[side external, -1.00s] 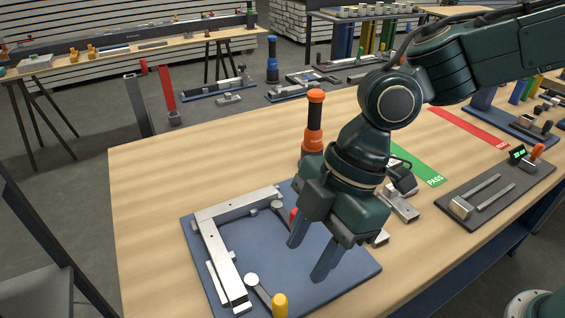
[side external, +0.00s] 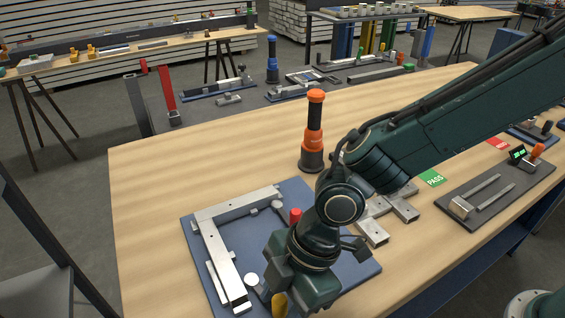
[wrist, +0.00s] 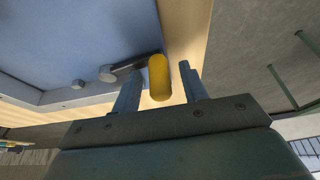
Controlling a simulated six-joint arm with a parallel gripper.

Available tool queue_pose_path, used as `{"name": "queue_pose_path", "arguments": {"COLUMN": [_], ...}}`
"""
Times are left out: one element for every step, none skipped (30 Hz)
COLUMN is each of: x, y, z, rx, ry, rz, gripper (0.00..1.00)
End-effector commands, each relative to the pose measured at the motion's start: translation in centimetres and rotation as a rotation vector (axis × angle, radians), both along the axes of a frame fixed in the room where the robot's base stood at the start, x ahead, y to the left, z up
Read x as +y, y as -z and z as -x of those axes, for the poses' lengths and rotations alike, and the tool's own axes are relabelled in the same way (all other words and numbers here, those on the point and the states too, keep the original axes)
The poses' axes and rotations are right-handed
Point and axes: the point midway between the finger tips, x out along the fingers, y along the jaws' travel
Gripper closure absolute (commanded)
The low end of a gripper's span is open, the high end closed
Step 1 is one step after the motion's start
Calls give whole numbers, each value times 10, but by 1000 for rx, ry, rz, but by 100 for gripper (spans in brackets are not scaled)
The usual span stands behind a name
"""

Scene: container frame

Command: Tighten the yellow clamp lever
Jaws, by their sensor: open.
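The yellow clamp lever (side external: 279,303) stands at the front edge of the blue fixture plate (side external: 350,268), partly hidden by my gripper in the side view. In the wrist view the yellow handle (wrist: 159,77) lies between my two open fingers, closer to the left one, with a gap to the right one. My gripper (wrist: 160,88) is open and not closed on the handle. A dark arm with a round grey pad (wrist: 107,73) runs from the handle over the plate. A red-handled clamp (side external: 295,215) stands farther back on the plate.
A silver L-shaped frame (side external: 215,245) lies on the plate's left side. An orange-and-black tool (side external: 314,130) stands upright behind the plate. Metal profiles (side external: 385,217) and a green PASS label (side external: 431,178) lie to the right. The table's left part is clear.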

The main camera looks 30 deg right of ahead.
Motion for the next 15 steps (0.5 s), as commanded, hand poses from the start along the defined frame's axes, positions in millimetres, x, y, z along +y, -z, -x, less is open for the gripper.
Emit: {"name": "queue_pose_path", "arguments": {"x": [1, 1, 1, 1, 1, 1, 1, 1, 1, 1, 1, 1, 1, 1, 1], "y": [1, 2, 2, 2, 3, 3, 3, 2, 2, 2, 2, 2, 2, 2, 2], "z": [0, 0, 0, 0, 0, 0, 0, 0, 0, 0, 0, 0, 0, 0, 0], "rx": [0, 0, 0, 0, 0, 0, 0, 0, 0, 0, 0, 0, 0, 0, 0], "ry": [0, 0, 0, 0, 0, 0, 0, 0, 0, 0, 0, 0, 0, 0, 0], "rz": [0, 0, 0, 0, 0, 0, 0, 0, 0, 0, 0, 0, 0, 0, 0], "gripper": [57, 57, 57, 57, 57, 57, 57, 57, 57, 57, 61, 68, 74, 80, 88]}}
